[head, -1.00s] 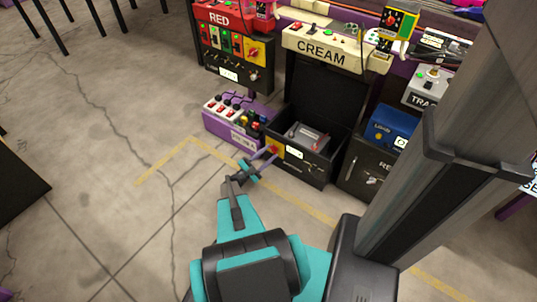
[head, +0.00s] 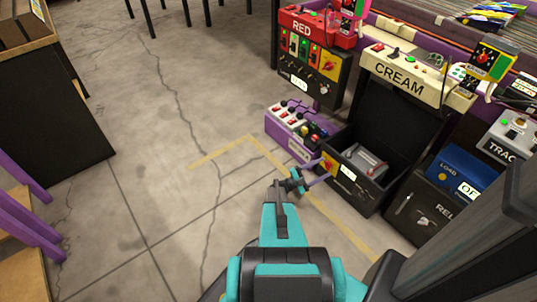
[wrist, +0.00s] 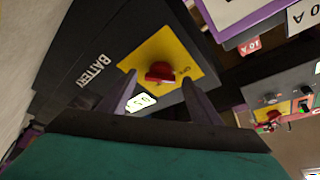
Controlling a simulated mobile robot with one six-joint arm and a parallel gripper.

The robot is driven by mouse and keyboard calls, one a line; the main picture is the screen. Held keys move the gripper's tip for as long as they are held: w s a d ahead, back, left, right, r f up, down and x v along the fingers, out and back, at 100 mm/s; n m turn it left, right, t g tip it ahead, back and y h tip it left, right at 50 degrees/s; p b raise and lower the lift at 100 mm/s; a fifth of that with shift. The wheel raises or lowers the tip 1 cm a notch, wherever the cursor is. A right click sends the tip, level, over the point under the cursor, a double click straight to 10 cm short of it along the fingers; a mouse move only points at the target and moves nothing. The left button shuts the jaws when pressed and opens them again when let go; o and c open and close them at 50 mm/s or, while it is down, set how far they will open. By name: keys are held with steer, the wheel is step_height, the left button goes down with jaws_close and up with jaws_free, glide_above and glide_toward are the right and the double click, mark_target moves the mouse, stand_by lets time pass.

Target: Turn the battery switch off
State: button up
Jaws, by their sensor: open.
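The battery switch is a red knob (wrist: 160,72) on a yellow plate (wrist: 172,52), on the front of a black box lettered BATTERY (wrist: 92,72) in the wrist view. Its grip bar lies roughly level across the picture. In the head view the yellow plate (head: 328,162) shows on the black box (head: 352,195) below the CREAM panel. My gripper (wrist: 160,98) is open, its fingers on either side of the knob in the picture; I cannot tell whether they touch it. In the head view my gripper (head: 318,173) is at the box front. A small white display (wrist: 140,102) is too unclear to read.
A purple box with switches (head: 292,135) stands left of the battery box. A black cabinet (head: 425,205) with a blue unit (head: 455,170) stands right. The red panel (head: 318,28) and cream panel (head: 405,75) are above.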

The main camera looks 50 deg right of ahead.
steer(key=w+a+r+m+t+y+b, duration=0.2)
steer(key=w+a+r+m+y, duration=0.15)
steer(key=a+m, duration=0.35)
steer(key=w+a+r+m+t+y+b, duration=0.2)
steer(key=w+a+m, duration=0.25)
steer(key=m, duration=0.45)
steer(key=w+a+r+n+t+h+p, duration=0.1)
steer(key=w+a+r+n+t+p, duration=0.1)
steer(key=w, duration=0.6)
steer(key=w+a+r+n+t+p, duration=0.2)
steer(key=w+n+t+p, duration=0.2)
steer(key=w+n+t, duration=0.3)
steer(key=shift+w+a+r+n+h, duration=0.25)
steer(key=shift+w+r+n+h, duration=0.1)
steer(key=shift+n, duration=0.35)
stand_by(1.3)
stand_by(0.4)
